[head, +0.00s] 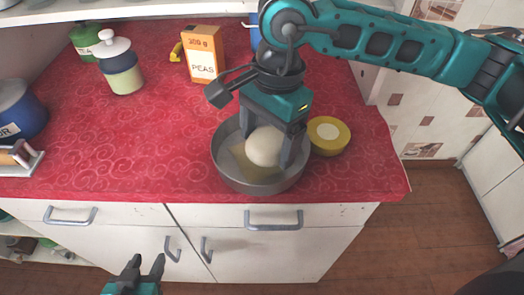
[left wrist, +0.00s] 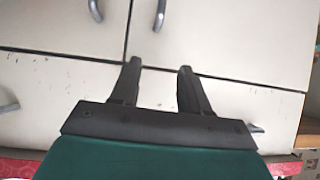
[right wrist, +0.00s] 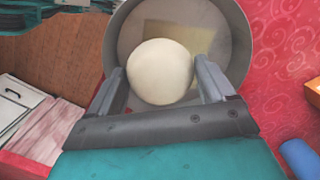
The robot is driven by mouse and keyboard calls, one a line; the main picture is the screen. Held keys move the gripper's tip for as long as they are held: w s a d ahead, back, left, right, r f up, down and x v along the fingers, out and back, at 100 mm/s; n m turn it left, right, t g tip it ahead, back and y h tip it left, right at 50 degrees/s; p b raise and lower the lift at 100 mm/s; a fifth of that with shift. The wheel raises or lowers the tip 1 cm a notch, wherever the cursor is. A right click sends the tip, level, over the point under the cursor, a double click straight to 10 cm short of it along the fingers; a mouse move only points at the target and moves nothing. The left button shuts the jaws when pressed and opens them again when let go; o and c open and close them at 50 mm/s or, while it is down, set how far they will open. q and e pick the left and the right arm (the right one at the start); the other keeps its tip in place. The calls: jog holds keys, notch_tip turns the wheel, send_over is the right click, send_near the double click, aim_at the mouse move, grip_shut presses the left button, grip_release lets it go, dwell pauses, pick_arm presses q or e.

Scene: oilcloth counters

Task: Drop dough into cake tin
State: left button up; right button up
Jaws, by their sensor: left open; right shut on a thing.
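The dough (head: 264,146) is a pale, smooth ball. My right gripper (head: 272,150) is shut on it, with one finger on each side. The dough is over the cake tin (head: 228,172), a round grey metal tin on the red counter; whether it touches the tin's floor I cannot tell. In the right wrist view the dough (right wrist: 161,72) sits between the fingertips, in front of the tin (right wrist: 128,30), which has a yellowish square patch on its floor. My left gripper (head: 143,266) is open and empty, low in front of the cabinet doors; it also shows in the left wrist view (left wrist: 158,75).
A yellow round container (head: 328,136) stands right beside the tin. An orange peas box (head: 204,54), a white-lidded jar (head: 120,65) and a green canister (head: 85,41) are further back. A blue pot (head: 20,110) is at the left. The counter's left middle is clear.

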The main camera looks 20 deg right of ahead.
jog(key=o, duration=1)
notch_tip(320, 180, up, 13)
jog(key=d, duration=0.1)
jog(key=shift+w+d, duration=0.15)
jog(key=shift+w, duration=0.25)
jog(key=shift+f, duration=0.1)
